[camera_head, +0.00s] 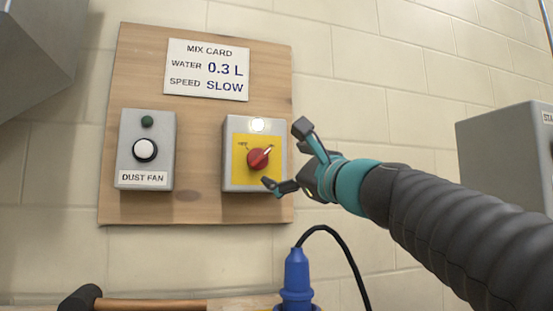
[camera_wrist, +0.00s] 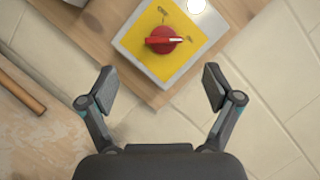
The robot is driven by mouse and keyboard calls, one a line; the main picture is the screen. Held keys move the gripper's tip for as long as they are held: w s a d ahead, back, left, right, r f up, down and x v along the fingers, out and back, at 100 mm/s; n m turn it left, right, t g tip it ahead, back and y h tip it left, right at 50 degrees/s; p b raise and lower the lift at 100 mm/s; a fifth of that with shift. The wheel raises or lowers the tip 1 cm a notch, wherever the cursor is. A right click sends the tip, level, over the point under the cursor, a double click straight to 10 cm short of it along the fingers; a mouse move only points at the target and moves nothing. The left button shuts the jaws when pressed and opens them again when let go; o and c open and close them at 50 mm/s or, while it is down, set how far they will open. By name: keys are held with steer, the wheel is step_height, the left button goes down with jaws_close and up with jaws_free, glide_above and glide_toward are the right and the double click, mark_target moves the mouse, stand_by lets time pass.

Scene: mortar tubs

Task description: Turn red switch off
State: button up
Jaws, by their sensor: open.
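The red rotary switch (camera_head: 258,158) sits on a yellow plate on a grey box (camera_head: 229,180) on the wooden board. Its pale pointer is tilted up to the right in the head view. A white lamp (camera_head: 257,125) above it looks lit. My gripper (camera_head: 284,155) is just right of the switch box, with its fingers apart and nothing between them. In the wrist view the red switch (camera_wrist: 164,40) lies ahead of my open gripper (camera_wrist: 160,88), between the lines of the two fingers and apart from both. Small lettering around the switch is too blurred to read fully.
A DUST FAN box (camera_head: 146,150) with a white knob is left of the switch box. A MIX CARD sign (camera_head: 207,70) hangs above. A blue plug (camera_head: 297,275) with a black cable stands below. Another grey box (camera_head: 505,155) is at the right.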

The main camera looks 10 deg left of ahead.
mark_target(261, 157)
steer(key=x, duration=1)
steer(key=shift+w+d+p, duration=0.15)
steer(key=shift+w+p, duration=0.15)
steer(key=shift+w, duration=0.1)
steer(key=shift+w+a+r, duration=0.2)
steer(key=shift+w+a, duration=0.25)
steer(key=shift+a, duration=0.1)
steer(key=c, duration=1.1)
steer(key=shift+c, duration=0.2)
